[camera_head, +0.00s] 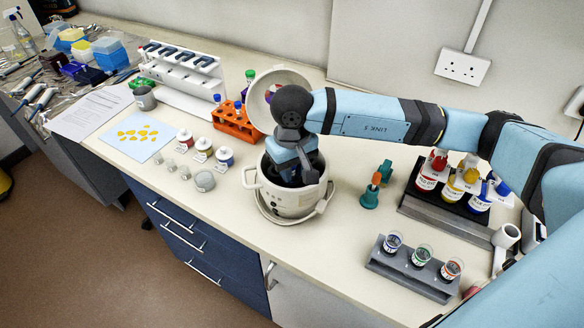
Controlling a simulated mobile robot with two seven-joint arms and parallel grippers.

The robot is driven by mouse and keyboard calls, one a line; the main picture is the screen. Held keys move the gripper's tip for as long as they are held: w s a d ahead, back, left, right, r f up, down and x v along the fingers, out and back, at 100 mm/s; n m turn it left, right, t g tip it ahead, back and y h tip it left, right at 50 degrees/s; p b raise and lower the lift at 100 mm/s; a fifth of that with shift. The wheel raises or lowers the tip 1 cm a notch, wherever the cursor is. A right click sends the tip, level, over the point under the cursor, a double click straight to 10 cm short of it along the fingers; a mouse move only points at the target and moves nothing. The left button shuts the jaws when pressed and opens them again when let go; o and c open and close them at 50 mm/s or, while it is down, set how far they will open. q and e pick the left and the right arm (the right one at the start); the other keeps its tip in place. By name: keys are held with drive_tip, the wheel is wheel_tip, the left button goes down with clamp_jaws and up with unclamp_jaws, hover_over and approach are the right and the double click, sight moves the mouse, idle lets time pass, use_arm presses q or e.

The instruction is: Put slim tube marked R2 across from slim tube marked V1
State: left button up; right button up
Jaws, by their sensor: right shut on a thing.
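A round white centrifuge (270,198) stands mid-bench with its round lid (258,100) raised behind it. My right arm reaches in from the right, and my right gripper (297,176) points down into the centrifuge bowl. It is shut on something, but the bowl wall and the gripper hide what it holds. An orange rack (237,124) with a few capped tubes stands behind and left of the centrifuge. I cannot read any R2 or V1 marks, and the rotor inside the bowl is mostly hidden. My left gripper is not in view.
Small labelled jars (203,147) stand left of the centrifuge. A green-and-orange item (371,190), a dark rack of coloured bottles (428,208) and a grey rack of three vials (408,269) stand right. A pipette stand (184,75) is at the back left.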

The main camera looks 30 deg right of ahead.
drive_tip(key=o, duration=0.8)
drive_tip(key=shift+o, duration=0.2)
wheel_tip(320, 180, up, 14)
drive_tip(key=b, duration=0.1)
drive_tip(key=shift+b, duration=0.3)
drive_tip(key=shift+f, duration=0.1)
